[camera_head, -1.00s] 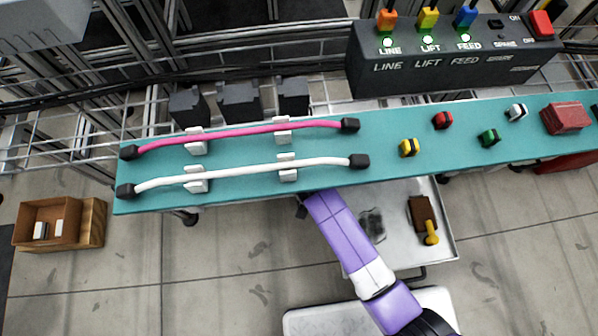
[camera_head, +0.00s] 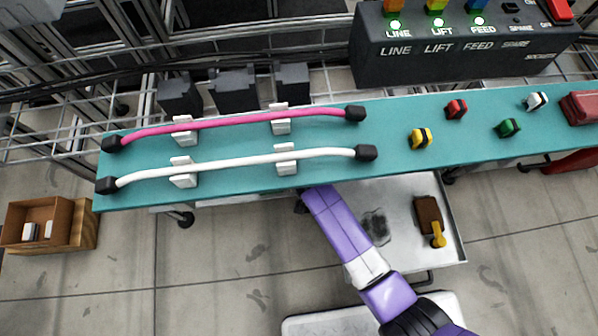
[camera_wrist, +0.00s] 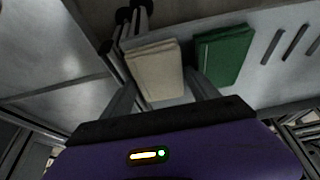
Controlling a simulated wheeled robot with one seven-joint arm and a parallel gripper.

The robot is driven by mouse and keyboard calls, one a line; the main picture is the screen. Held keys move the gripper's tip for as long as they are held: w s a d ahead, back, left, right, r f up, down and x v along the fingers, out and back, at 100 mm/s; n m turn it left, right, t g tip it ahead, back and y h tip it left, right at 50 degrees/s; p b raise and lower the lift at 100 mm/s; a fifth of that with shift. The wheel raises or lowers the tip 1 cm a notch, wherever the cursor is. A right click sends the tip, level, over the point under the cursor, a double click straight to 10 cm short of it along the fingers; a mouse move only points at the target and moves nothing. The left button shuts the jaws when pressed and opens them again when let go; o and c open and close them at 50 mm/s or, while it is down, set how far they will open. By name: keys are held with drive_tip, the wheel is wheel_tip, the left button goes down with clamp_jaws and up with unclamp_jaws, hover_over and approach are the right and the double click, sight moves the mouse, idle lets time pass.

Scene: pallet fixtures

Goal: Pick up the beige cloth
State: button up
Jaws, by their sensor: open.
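The beige cloth (camera_wrist: 155,72) shows in the wrist view as a folded, stacked pad, just beyond my gripper. My gripper (camera_wrist: 162,84) is open, with one finger to the left of the cloth and the other to its right. I cannot tell whether the fingers touch it. In the head view my purple arm reaches toward the teal bench; the cloth is not visible there and my gripper's fingers are hidden.
A folded green cloth (camera_wrist: 223,54) lies right of the beige one, close to the right finger. Both lie on a pale slotted surface (camera_wrist: 276,42). In the head view, the teal bench (camera_head: 240,188) is above the arm, and a metal tray cart (camera_head: 402,212) stands to its right.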

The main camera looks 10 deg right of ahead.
drive_tip(key=shift+f, duration=0.15)
drive_tip(key=c, duration=1)
drive_tip(key=shift+r, duration=0.4)
wheel_tip(320, 180, up, 3)
drive_tip(key=shift+r+p, duration=0.1)
drive_tip(key=shift+p, duration=1.15)
drive_tip(key=s+p, duration=0.5)
drive_tip(key=s, duration=1.3)
